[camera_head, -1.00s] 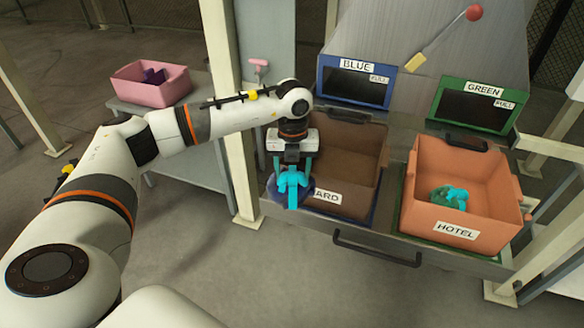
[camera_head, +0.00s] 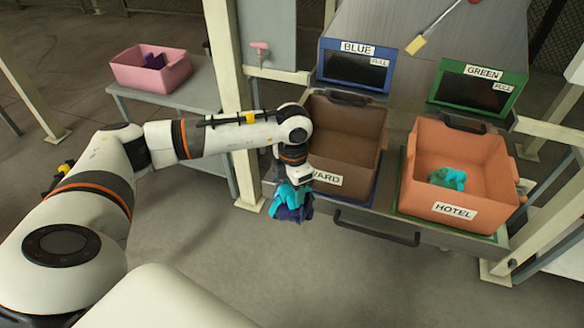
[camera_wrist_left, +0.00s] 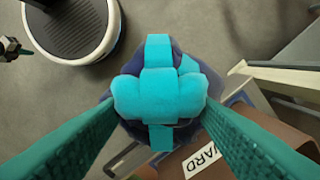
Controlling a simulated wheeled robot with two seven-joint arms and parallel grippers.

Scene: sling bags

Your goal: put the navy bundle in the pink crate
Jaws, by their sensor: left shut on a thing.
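My left gripper (camera_head: 295,188) is shut on the navy bundle (camera_head: 292,213), which has a cyan strap tied around it. The bundle hangs in the air in front of the brown crate's left corner. In the left wrist view the bundle (camera_wrist_left: 160,95) sits between my two teal fingers, its cyan bow facing the camera. The pink crate (camera_head: 178,80) stands on a grey side table at the back left, well away from the bundle. A dark purple item (camera_head: 153,61) lies inside it. A dark and teal tip, likely my right gripper (camera_wrist_left: 12,48), shows at the wrist view's left edge.
The orange crate (camera_head: 455,211), labelled HOTEL, holds a green and cyan bundle (camera_head: 447,179). A cream post (camera_head: 232,95) stands between the grey side table (camera_head: 205,90) and the crates. Open floor lies in front.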

